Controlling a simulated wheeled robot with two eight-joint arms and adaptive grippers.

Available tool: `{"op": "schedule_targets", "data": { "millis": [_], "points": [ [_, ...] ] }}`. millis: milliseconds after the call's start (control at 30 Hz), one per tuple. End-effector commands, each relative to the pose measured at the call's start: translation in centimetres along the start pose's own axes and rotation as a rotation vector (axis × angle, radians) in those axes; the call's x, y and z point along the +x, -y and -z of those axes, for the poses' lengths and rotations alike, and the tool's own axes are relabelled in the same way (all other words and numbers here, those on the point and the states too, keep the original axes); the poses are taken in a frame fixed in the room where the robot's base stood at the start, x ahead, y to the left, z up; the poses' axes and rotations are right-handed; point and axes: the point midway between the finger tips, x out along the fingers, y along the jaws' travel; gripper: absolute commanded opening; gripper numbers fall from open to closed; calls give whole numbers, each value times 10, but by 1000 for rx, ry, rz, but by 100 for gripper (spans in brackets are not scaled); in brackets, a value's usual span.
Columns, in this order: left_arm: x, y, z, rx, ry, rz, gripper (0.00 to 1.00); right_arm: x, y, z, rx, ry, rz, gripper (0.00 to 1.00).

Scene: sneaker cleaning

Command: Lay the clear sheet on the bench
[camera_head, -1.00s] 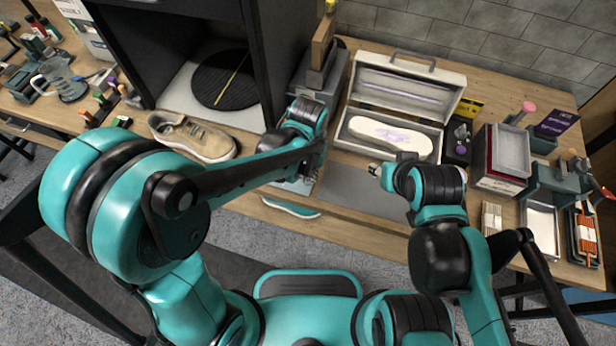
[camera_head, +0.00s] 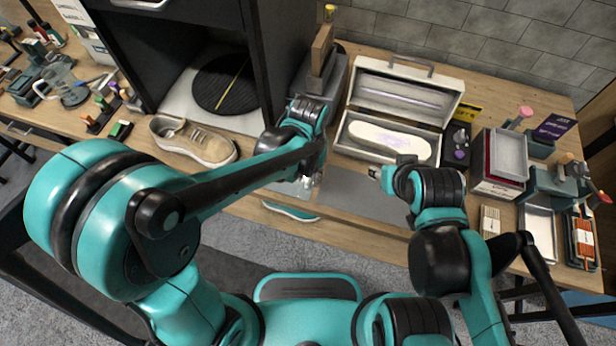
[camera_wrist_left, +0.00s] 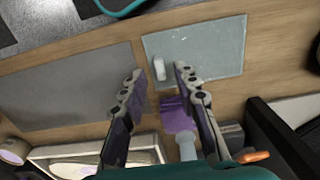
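The clear sheet (camera_wrist_left: 205,48) is a speckled, see-through rectangle on the wooden bench at the upper right of the left wrist view. A small white tab (camera_wrist_left: 159,68) stands at its edge. My left gripper (camera_wrist_left: 158,70) is open, with one fingertip on each side of the tab; I cannot tell whether they touch it. In the head view my left gripper (camera_head: 307,181) is low over the bench's front part, and the arm hides most of the sheet. My right gripper (camera_head: 376,172) hangs over the grey mat (camera_head: 350,195); its fingers are too small to read.
An open white case (camera_head: 437,113) with a pale sole (camera_head: 388,140) stands behind the mat. A beige sneaker (camera_head: 195,142) is at the left. A purple piece (camera_wrist_left: 177,115) lies near my left fingers. Trays and tools (camera_head: 540,222) crowd the bench's right end.

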Motion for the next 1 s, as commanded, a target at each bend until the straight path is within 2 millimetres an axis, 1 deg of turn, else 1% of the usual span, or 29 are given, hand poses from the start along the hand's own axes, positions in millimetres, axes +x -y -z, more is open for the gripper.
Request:
{"op": "schedule_targets", "data": {
  "millis": [33,100,300,400,500,733,767,867,967,1000],
  "points": [
    [-17,0,-1,0,0,0,30,-7,0,5,0,0,0,40],
    [-33,0,0,0,0,0,30,-13,0,9,0,0,0,40],
    [-74,0,0,0,0,0,30,-24,0,18,0,0,0,40],
    [-87,0,0,0,0,0,30,-28,0,20,0,0,0,40],
    [-95,0,0,0,0,0,30,-29,0,21,0,0,0,40],
    [-99,3,-1,-4,-6,-1,30,-29,0,21,0,0,0,40],
    [-101,5,-3,-9,-13,-2,30,-29,0,21,0,0,0,40],
    [-110,22,-10,-38,-64,-6,30,-29,0,21,0,0,0,40],
    [-124,51,-25,-89,-157,-9,30,-29,0,21,0,0,0,40],
    [-130,63,-33,-112,-203,-7,30,-29,0,21,0,0,0,40]
  ]
}}
